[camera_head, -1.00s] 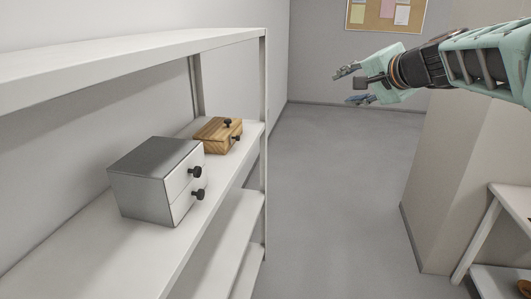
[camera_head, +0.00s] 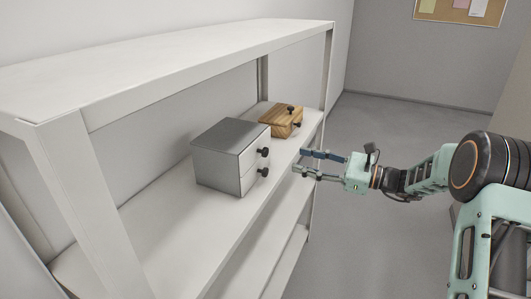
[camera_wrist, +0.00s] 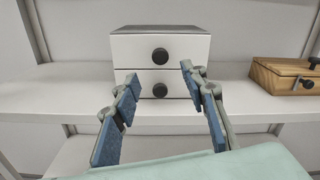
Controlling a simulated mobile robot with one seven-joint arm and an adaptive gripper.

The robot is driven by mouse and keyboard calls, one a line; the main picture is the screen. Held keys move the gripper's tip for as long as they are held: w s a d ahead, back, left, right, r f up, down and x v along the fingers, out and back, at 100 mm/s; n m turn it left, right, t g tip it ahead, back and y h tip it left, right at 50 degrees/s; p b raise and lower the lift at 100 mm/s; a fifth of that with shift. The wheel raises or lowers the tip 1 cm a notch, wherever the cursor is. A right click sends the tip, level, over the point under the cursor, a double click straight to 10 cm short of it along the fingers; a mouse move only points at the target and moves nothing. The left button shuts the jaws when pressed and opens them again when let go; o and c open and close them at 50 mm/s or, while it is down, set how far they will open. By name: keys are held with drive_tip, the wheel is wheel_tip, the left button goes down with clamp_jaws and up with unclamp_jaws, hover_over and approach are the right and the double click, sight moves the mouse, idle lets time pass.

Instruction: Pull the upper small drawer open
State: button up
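A small grey metal cabinet with two white-fronted drawers stands on the shelf, and its upper drawer (camera_head: 255,155) has a round black knob (camera_head: 264,152). In the wrist view the upper drawer (camera_wrist: 130,47) is straight ahead and looks shut, with its knob (camera_wrist: 160,55) in plain view. The lower drawer (camera_head: 247,180) also looks shut. My gripper (camera_head: 302,162) is open and empty, to the right of the cabinet and apart from it. In the wrist view its blue-padded fingers (camera_wrist: 158,77) are spread, with the lower knob (camera_wrist: 160,90) showing between them.
A wooden box (camera_head: 278,121) with dark knobs sits on the same shelf, behind the cabinet. The white shelf unit (camera_head: 160,215) has a board above and a post (camera_head: 328,75) near my gripper. The floor to the right is free.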

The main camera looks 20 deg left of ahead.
sight(267, 152)
drive_tip(key=a, duration=0.3)
drive_tip(key=a+p, duration=0.1)
drive_tip(key=a, duration=0.6)
drive_tip(key=shift+w+a, duration=0.4)
clamp_jaws()
